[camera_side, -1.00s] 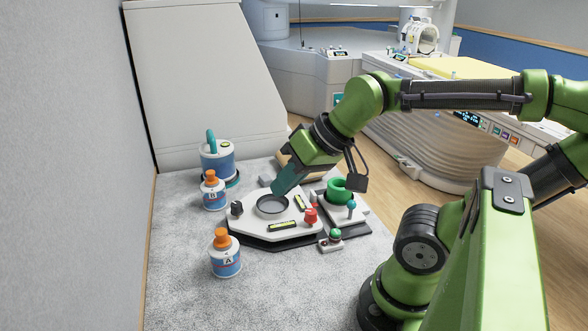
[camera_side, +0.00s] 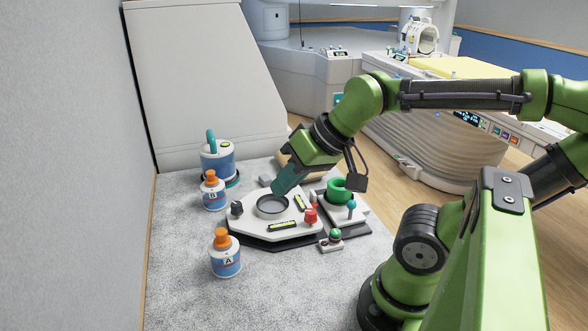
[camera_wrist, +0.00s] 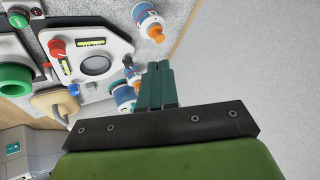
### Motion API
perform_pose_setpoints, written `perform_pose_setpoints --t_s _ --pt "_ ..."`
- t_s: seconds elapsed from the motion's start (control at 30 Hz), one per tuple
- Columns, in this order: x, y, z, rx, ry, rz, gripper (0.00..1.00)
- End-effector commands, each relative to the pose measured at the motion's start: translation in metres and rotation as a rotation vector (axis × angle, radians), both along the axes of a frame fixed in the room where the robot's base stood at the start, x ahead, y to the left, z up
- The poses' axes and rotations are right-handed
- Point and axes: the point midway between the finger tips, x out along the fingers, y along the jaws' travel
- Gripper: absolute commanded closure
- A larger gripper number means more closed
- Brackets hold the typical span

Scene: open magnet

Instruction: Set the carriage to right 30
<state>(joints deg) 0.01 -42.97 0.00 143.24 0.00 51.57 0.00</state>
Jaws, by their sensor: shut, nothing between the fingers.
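A white plate (camera_side: 262,222) with a round grey dish (camera_side: 272,205) set in it sits on a dark base on the bench. It carries a red knob (camera_side: 310,215), a black knob (camera_side: 237,208) and two yellow level vials (camera_side: 282,225). I cannot tell which part is the carriage, and no scale is readable. My gripper (camera_side: 280,190) has teal fingers, shut and empty, pointing down just behind the dish in the side view. In the wrist view the shut fingers (camera_wrist: 158,72) are to the right of the plate (camera_wrist: 112,45); touching cannot be confirmed.
Right of the plate stand a green ring (camera_side: 340,188), a teal-topped lever (camera_side: 351,206) and a green button (camera_side: 335,236). Bottle A (camera_side: 226,258), bottle B (camera_side: 213,192) and a blue-white canister (camera_side: 217,160) stand left. The grey bench front (camera_side: 185,300) is clear.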

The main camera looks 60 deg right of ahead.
Motion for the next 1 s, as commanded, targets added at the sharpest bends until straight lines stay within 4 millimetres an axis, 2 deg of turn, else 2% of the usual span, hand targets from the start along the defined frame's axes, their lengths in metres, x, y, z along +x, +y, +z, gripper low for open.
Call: perform_pose_setpoints --t_s 0.07,0.17,0.27,0.37,0.4,0.47,0.5,0.6,0.73,0.83,1.0 --pt "0.000 0.000 0.000 0.000 0.000 0.000 1.00" --pt "0.000 -0.002 0.000 0.000 0.000 -0.009 0.86" --pt "0.004 -0.018 -0.006 0.006 0.028 -0.074 0.71" --pt "0.013 -0.060 -0.011 0.024 0.083 -0.225 0.56" --pt "0.014 -0.083 -0.013 0.033 0.119 -0.296 0.49" --pt "0.011 -0.123 -0.017 0.046 0.183 -0.400 0.47" --pt "0.005 -0.150 -0.019 0.058 0.230 -0.462 0.47" --pt "-0.021 -0.208 -0.025 0.091 0.342 -0.582 0.47" --pt "-0.061 -0.260 -0.029 0.145 0.460 -0.666 0.47" --pt "-0.083 -0.278 -0.026 0.174 0.522 -0.658 0.47" --pt "-0.085 -0.271 -0.020 0.177 0.540 -0.570 0.47"
